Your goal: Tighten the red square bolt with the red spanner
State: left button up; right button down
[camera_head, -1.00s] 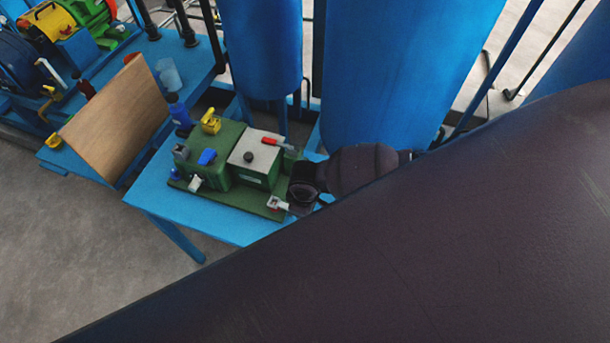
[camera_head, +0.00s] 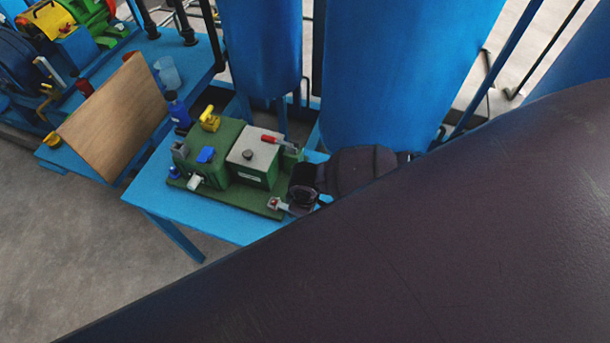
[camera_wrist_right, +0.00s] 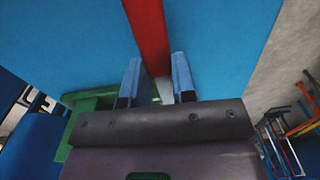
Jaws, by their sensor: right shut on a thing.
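In the right wrist view my right gripper (camera_wrist_right: 157,66) is shut on a long red bar, the red spanner (camera_wrist_right: 148,30), which runs up and away between its two fingers. The spanner's far end is outside that view. In the head view my dark right gripper (camera_head: 301,197) is at the right end of the green apparatus (camera_head: 237,145), low beside its base. A small red-and-white piece (camera_head: 277,204) shows just left of the gripper; I cannot tell whether it is the red square bolt or part of the spanner. My left gripper is not in view.
The apparatus stands on a blue table (camera_head: 160,205) and has a red lever (camera_head: 277,141), a yellow block (camera_head: 210,119) and a blue block (camera_head: 206,155). A tilted wooden board (camera_head: 115,120) is at left. Large blue tanks (camera_head: 400,70) stand behind. My dark arm hides the lower right.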

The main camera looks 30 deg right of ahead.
jog(key=shift+f, duration=0.45)
jog(key=c, duration=0.8)
grip_release()
jog(key=shift+c, duration=0.2)
notch_tip(320, 180, up, 11)
